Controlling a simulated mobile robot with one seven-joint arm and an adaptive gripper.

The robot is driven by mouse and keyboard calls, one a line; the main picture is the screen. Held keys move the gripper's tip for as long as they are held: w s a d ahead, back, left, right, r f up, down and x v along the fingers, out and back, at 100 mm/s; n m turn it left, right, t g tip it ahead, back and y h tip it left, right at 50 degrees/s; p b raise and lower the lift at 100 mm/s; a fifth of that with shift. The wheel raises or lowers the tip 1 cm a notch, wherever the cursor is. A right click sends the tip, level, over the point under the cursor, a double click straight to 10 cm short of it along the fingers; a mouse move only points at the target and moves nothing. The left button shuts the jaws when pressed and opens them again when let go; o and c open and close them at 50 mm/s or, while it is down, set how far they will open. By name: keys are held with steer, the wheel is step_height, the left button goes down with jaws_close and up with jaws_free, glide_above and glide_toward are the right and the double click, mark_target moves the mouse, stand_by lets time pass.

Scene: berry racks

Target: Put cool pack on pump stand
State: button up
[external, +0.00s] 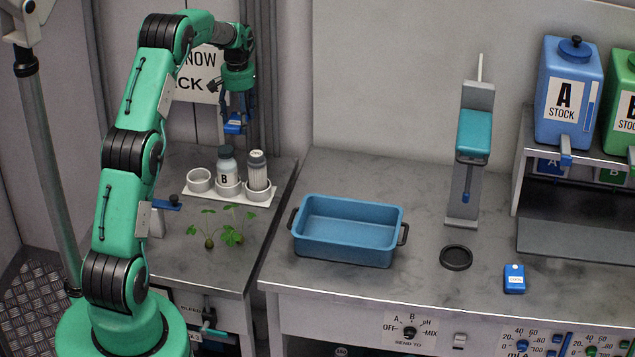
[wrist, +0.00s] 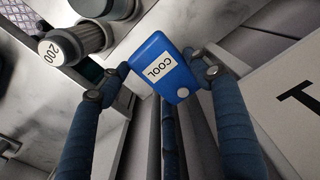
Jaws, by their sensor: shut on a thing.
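A blue cool pack with a white "COOL" label (wrist: 163,68) is between the fingers of my gripper (wrist: 158,80) in the wrist view. In the external view my gripper (external: 237,108) is raised above the back of the left counter, shut on the blue pack (external: 235,127). A second small blue pack with a white label (external: 514,279) lies on the right counter; its lettering is too small to read surely. An upright grey stand with a teal block (external: 475,135) stands at the back of the right counter and looks like the pump stand.
A white rack with bottles (external: 230,190) and a green plant (external: 229,232) sit on the left counter. A blue tray (external: 346,230) and a black disc (external: 456,257) are on the right counter, left and front of the stand. Blue tank A (external: 567,95) is at right.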

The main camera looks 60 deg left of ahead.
steer(key=b, duration=0.2)
glide_above(243, 168)
step_height(243, 168, down, 11)
steer(key=shift+f+b, duration=0.4)
steer(key=shift+f, duration=1.7)
steer(key=shift+f, duration=0.1)
steer(key=o, duration=1.2)
step_height(243, 168, up, 12)
steer(key=p, duration=0.2)
steer(key=shift+p, duration=0.35)
